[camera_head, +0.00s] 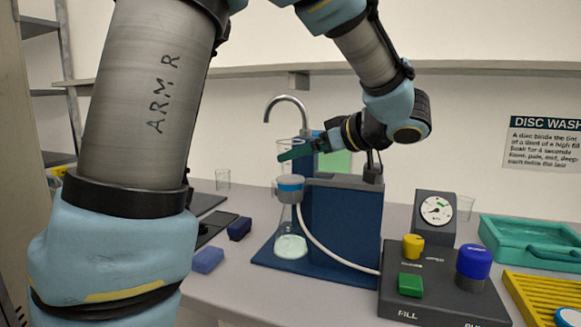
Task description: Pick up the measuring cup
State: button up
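Two small clear cups are in view, and I cannot tell which is the measuring cup. One clear cup (222,180) stands upright on the bench at left. The other clear cup (464,208) stands behind the gauge at right, partly hidden by it. My gripper (290,154) points left, beside the tall clear funnel (284,162) of the filter rig, well above the bench and apart from both cups. Its dark green fingers are seen side-on, so their gap is hidden. Nothing is clearly held.
The blue filter stand (340,225) with its flask (290,243), hose and curved tap (287,99) fills the middle. A control box (440,285) with knobs and a gauge (436,210) is at right, with a teal tray (540,258) and yellow rack (545,300). Blue blocks (208,261) lie left.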

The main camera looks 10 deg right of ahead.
jog(key=x, duration=0.4)
jog(key=shift+p, duration=0.35)
jog(key=shift+c, duration=0.2)
jog(key=c, duration=1.4)
